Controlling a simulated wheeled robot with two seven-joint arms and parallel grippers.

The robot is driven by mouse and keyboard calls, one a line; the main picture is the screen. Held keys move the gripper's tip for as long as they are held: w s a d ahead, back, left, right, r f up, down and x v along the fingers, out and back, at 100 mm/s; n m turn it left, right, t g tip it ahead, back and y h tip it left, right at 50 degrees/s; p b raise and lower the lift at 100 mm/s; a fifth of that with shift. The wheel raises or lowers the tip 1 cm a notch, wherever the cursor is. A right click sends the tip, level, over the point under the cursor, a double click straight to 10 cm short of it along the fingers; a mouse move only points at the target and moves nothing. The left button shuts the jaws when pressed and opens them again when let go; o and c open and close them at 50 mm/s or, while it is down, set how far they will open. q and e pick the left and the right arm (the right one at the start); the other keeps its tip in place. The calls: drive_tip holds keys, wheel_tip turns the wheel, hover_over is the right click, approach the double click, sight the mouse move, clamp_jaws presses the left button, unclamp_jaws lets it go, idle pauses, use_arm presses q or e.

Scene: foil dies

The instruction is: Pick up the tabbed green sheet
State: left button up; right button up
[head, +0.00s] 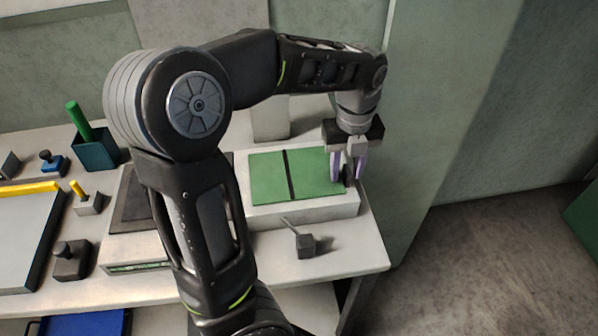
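The green sheet (268,178) lies flat on top of a pale block (300,213) near the right end of the table. A dark stripe crosses it from back to front. A small dark piece (348,174), which looks like its tab, stands at its right edge. My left gripper (348,178) points down over that edge. Its two purple fingers are apart, one on each side of the dark piece, and a gap shows between them. Whether either finger touches it I cannot tell. My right gripper is not in view.
A dark grey knobbed piece with a thin rod (306,243) stands in front of the block. A teal holder (95,150) with a green rod, a grey tray (25,235) with a yellow bar, and small knobbed blocks stand at the left. A grey block (270,120) stands behind.

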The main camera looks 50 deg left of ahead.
use_arm(q)
drive_tip(key=shift+c, duration=0.4)
clamp_jaws()
idle(1.1)
